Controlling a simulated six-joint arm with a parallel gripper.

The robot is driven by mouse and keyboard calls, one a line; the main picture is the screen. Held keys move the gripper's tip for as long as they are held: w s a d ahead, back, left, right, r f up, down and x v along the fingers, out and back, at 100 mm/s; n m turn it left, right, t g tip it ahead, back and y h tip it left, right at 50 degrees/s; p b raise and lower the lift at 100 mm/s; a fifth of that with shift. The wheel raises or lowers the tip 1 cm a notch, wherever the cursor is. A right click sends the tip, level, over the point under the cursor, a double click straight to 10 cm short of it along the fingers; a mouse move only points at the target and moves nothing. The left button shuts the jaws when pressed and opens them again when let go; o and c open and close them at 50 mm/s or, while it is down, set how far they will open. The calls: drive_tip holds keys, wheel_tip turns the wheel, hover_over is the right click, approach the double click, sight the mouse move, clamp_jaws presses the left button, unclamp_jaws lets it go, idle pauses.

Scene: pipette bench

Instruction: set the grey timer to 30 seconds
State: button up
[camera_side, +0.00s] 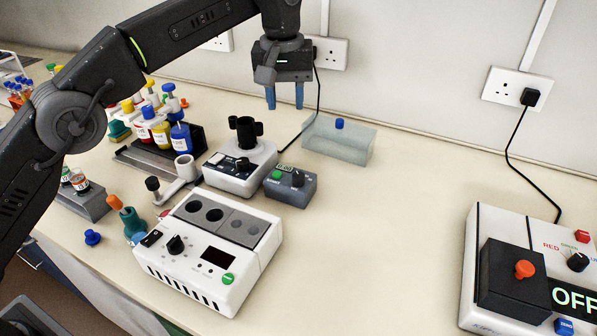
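The grey timer (290,189) is a small grey box in the middle of the bench. It has a green button on its left, a dark knob on its right and a small display at the top whose reading is too small to be sure of. My gripper (285,104) hangs in the air above and behind the timer, pointing down. Its two blue fingertips are apart with nothing seen between them. It touches nothing.
A white mixer with a black top (240,168) stands just left of the timer. A translucent box (339,143) with a blue knob is behind right. A white heating block (210,250) is in front. A white device reading OFF (480,270) is far right. The bench between is clear.

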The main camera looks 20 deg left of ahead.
sight(298, 174)
drive_tip(key=shift+n, duration=0.3)
drive_tip(key=f, duration=0.5)
drive_tip(key=d+f, duration=0.1)
drive_tip(key=f, duration=0.5)
drive_tip(key=d+f, duration=0.1)
drive_tip(key=f, duration=0.5)
drive_tip(key=shift+w+d+f, duration=0.1)
drive_tip(key=shift+w, duration=0.2)
drive_tip(key=shift+c, duration=0.5)
drive_tip(key=c, duration=0.5)
drive_tip(key=shift+c, duration=0.2)
